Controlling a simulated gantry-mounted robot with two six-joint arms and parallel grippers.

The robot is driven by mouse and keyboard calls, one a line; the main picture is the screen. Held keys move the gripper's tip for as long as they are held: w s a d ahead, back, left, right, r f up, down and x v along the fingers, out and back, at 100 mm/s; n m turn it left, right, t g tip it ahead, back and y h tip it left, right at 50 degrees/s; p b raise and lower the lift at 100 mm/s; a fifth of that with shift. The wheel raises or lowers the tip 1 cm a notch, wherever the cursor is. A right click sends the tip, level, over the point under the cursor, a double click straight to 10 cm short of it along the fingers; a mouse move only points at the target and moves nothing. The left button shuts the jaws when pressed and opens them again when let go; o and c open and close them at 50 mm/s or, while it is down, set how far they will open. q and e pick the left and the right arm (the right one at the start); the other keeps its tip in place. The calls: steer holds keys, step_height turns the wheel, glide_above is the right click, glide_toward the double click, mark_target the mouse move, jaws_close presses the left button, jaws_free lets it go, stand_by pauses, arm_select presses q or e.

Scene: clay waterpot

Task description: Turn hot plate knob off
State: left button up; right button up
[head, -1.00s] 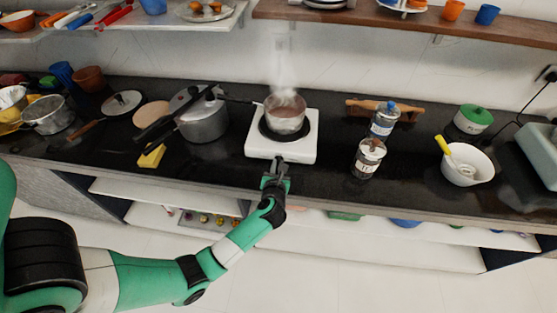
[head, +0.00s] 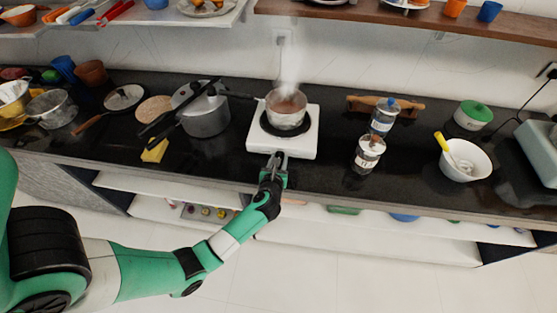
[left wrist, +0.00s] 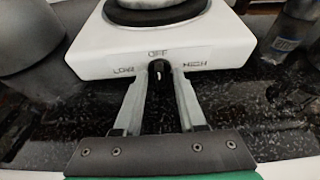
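The white hot plate (head: 299,143) stands on the black counter with a steaming steel pot (head: 286,109) on its dark burner. In the left wrist view, the front face of the hot plate (left wrist: 95,56) carries the labels LOW, OFF and HIGH. The dark knob (left wrist: 159,71) with a light mark sits below OFF. My left gripper (left wrist: 158,82) has its two fingers on either side of the knob, close to it; contact cannot be told. In the head view my left gripper (head: 277,160) is at the hot plate's front edge and hides the knob. My right gripper is not in view.
A pressure cooker (head: 204,115) stands left of the hot plate. A white bowl (head: 467,162) is farther right. The counter's front edge runs just below the hot plate.

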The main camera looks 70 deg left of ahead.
arm_select(q)
steer(key=p+v, duration=0.4)
steer(key=v, duration=0.7)
steer(key=shift+s+d, duration=0.15)
steer(key=shift+d, duration=0.1)
